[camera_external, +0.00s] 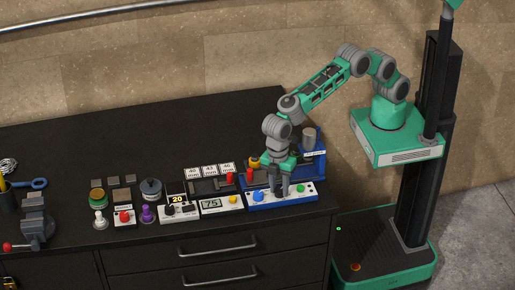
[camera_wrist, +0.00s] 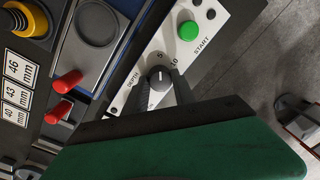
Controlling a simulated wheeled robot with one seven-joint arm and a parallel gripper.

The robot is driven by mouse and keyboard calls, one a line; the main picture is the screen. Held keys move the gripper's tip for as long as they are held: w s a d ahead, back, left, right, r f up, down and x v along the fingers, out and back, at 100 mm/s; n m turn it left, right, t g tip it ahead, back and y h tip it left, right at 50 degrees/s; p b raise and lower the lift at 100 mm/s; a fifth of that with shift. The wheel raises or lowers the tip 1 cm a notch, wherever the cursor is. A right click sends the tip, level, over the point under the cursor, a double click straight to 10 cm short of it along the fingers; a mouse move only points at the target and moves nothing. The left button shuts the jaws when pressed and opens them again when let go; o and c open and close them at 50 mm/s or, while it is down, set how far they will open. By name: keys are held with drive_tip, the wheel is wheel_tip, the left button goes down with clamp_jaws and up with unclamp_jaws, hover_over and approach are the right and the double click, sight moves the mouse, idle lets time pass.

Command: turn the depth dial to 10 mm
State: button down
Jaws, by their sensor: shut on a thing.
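The depth dial (camera_wrist: 160,79) is a dark grey round knob on a white panel, marked DEPTH, with 5 and 10 printed beside it. A small light pointer mark shows on its top and faces roughly toward the 5; its exact reading is too small to tell. My gripper (camera_wrist: 158,90) is shut on the dial, one finger on each side of it. In the external view my gripper (camera_external: 279,190) reaches down onto the front panel of the blue press (camera_external: 313,165) and hides the dial.
A green START button (camera_wrist: 188,31) sits beside the dial, and a blue knob (camera_external: 258,196) is left of my gripper. Red handles (camera_wrist: 66,82), number cards (camera_wrist: 18,90) and a yellow-and-black knob (camera_wrist: 22,18) stand close by. The table's front right edge is near.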

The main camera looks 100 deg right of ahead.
sight(279, 188)
drive_tip(key=m, duration=1)
drive_tip(key=shift+m, duration=0.3)
idle(0.4)
drive_tip(key=c, duration=1)
unclamp_jaws()
drive_tip(key=shift+d, duration=0.1)
drive_tip(key=shift+c, duration=0.2)
drive_tip(key=r+b, duration=0.1)
drive_tip(key=r, duration=0.6)
drive_tip(key=shift+d+r+b, duration=0.2)
drive_tip(key=shift+r+b, duration=0.2)
drive_tip(key=shift+d+r, duration=0.1)
